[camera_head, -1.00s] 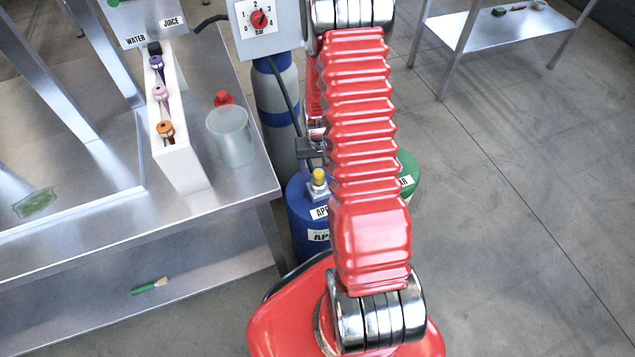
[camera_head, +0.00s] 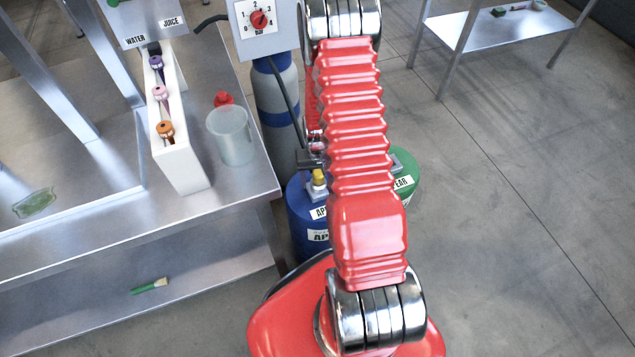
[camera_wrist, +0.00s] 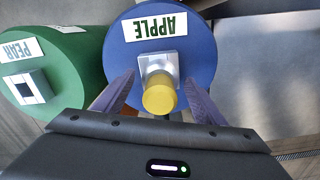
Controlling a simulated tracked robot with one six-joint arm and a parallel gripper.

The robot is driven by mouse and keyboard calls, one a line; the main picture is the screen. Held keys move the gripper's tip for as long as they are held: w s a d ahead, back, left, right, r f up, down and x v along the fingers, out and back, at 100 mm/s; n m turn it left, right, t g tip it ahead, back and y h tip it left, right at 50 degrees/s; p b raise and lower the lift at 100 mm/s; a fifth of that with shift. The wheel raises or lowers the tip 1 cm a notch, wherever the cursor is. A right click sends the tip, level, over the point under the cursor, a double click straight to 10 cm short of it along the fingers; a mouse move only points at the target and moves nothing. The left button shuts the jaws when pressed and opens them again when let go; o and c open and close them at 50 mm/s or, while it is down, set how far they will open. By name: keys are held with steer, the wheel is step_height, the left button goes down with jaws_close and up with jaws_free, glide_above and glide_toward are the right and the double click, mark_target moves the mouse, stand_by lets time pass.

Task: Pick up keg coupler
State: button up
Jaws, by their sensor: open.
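The keg coupler, a grey metal block with a yellow cylindrical top, sits upright on the blue APPLE keg; in the head view its yellow top (camera_head: 318,177) shows left of my arm. The APPLE keg (camera_head: 302,222) stands on the floor beside the bench. In the wrist view the coupler's yellow top (camera_wrist: 160,98) lies between the two purple-grey fingers of my gripper (camera_wrist: 159,80), which are apart on either side of it. I cannot tell whether either finger touches it. The APPLE keg (camera_wrist: 195,50) shows behind. My arm hides much of the gripper in the head view.
A green PEAR keg (camera_wrist: 70,75) with its own square metal fitting stands close beside the blue one. A grey and blue gas cylinder (camera_head: 275,95) stands behind. The steel bench (camera_head: 225,185) is to the left, holding a clear cup (camera_head: 231,137).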

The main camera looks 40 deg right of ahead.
stand_by(0.3)
steer(key=c, duration=1.4)
steer(key=shift+r, duration=0.1)
steer(key=shift+c, duration=0.2)
steer(key=shift+r, duration=4.95)
